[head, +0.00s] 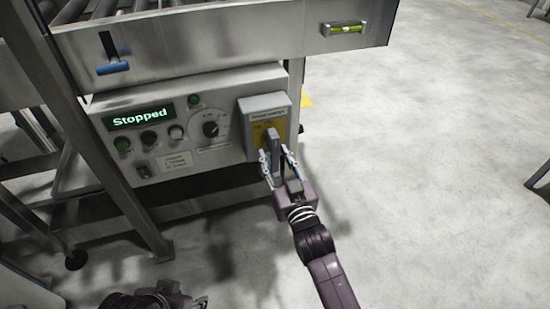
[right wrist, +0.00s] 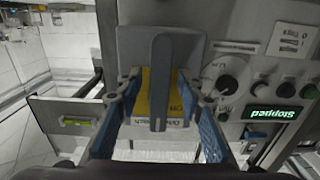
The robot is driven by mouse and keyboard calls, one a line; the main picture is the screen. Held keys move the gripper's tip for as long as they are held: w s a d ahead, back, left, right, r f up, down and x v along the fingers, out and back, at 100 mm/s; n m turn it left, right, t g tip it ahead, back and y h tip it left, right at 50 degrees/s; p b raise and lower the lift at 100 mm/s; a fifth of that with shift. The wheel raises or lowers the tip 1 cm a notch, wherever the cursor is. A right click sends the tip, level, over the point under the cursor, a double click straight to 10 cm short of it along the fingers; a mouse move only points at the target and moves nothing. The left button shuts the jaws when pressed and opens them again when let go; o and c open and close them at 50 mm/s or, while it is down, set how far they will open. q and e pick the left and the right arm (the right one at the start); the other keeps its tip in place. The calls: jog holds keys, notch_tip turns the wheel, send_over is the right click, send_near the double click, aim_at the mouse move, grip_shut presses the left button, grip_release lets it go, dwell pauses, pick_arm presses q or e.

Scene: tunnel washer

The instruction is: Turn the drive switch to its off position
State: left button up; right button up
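The drive switch is a grey box with a yellow plate (head: 283,131) on the right end of the control panel. Its grey lever handle (head: 272,142) stands in front of the plate and also shows large in the right wrist view (right wrist: 159,82). My right gripper (head: 276,161) is open, with one finger on each side of the handle. In the right wrist view its fingers (right wrist: 158,88) appear apart from the handle, with yellow plate showing between. The plate's lettering is partly hidden. My left gripper (head: 190,301) is only partly in view at the bottom edge.
The panel (head: 220,160) also carries a round selector knob (head: 210,129), several push buttons and a green display (head: 139,117) reading "Stopped". A metal frame leg (head: 110,170) stands at left. A steel machine edge overhangs above.

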grip_shut()
dwell(0.3)
dwell(0.3)
